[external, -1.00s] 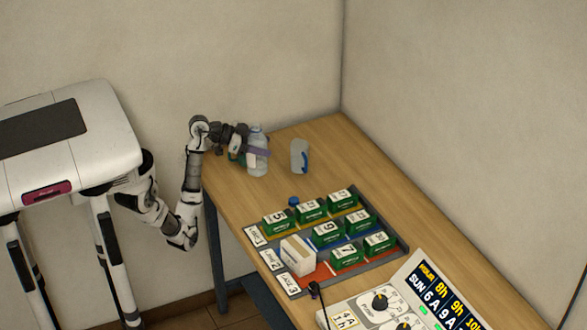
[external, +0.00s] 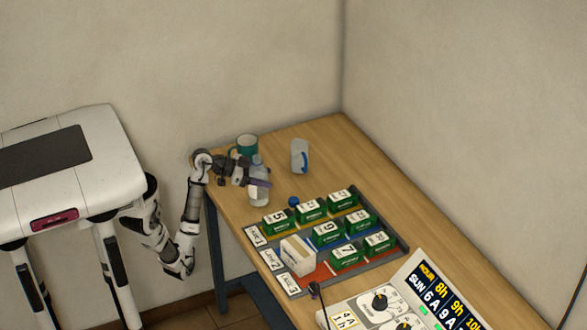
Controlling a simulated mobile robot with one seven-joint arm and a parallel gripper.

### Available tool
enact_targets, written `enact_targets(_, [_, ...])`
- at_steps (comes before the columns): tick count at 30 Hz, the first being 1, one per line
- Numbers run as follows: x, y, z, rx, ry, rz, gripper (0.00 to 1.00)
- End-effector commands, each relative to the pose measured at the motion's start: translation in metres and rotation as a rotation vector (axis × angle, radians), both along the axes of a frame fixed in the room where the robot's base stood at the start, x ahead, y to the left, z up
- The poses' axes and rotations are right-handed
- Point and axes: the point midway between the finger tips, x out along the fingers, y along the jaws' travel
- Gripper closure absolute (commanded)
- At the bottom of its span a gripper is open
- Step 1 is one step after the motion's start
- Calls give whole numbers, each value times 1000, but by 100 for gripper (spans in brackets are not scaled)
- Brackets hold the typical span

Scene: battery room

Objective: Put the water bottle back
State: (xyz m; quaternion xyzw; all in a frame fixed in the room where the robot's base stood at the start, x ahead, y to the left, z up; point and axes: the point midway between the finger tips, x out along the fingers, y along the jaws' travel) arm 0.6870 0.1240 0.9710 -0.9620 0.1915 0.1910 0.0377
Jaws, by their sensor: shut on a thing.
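The clear water bottle (external: 259,196) is upright over the left part of the wooden table, between the mugs and the numbered tray. My gripper (external: 258,182) reaches it from the left and is shut on its upper part. I cannot tell whether the bottle's base touches the table. A small blue cap-like thing (external: 293,201) lies on the table to the right of the bottle, near the tray's upper edge.
The grey tray (external: 383,251) holds several green numbered blocks and a white box (external: 298,254). A panel with dials (external: 375,308) is at the front. The table's back right is clear.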

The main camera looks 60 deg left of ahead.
Motion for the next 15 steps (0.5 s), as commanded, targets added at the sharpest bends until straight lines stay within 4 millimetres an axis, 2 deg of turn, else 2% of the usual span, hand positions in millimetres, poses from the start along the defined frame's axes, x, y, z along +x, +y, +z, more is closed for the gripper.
enact_targets(1, [0, 0, -6, 0, -1, 0, 73])
enact_targets(13, [0, 0, -8, 0, -1, 0, 73])
enact_targets(14, [0, 0, -8, 0, 0, 0, 39])
enact_targets(15, [0, 0, -7, 0, 0, 0, 34])
